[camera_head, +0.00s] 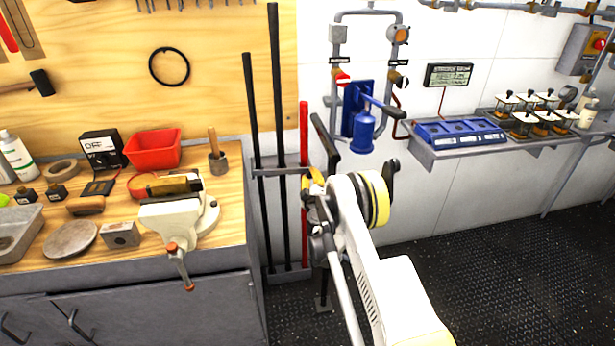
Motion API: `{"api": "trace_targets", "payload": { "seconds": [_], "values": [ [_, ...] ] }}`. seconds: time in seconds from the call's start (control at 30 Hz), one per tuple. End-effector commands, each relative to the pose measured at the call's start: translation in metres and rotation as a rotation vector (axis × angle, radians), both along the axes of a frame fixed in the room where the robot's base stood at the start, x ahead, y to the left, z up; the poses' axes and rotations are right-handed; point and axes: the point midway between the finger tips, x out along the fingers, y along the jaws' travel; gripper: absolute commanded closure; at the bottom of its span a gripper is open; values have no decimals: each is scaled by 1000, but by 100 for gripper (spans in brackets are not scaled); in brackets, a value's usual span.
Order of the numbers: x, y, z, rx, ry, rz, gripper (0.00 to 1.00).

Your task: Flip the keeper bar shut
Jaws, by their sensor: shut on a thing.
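A floor rack (289,276) right of the workbench holds two tall black rods (277,100) and a red rod (303,135). A grey crosspiece (277,172) spans the rods at about bench height. A flat dark bar (324,138) sticks up at a tilt just right of the red rod; it looks like the keeper bar, swung away from the rods, but I cannot be sure. My gripper (314,187) is at the right end of the crosspiece, beside the dark bar's lower end. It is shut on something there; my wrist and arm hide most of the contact.
The workbench (228,235) with a vise (178,215) stands at left. A blue hand pump (364,130) with a protruding lever and a wall shelf (440,153) with blue trays are close on the right. The dark deck (480,250) at right is clear.

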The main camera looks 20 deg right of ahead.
Motion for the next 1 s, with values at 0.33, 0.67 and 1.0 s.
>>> {"api": "trace_targets", "payload": {
  "seconds": [0.33,0.67,1.0],
  "values": [
    [0,1,0,-1,0,1,53],
    [-34,10,0,-1,0,1,53],
    [-72,19,0,-1,0,1,53]
  ]
}}
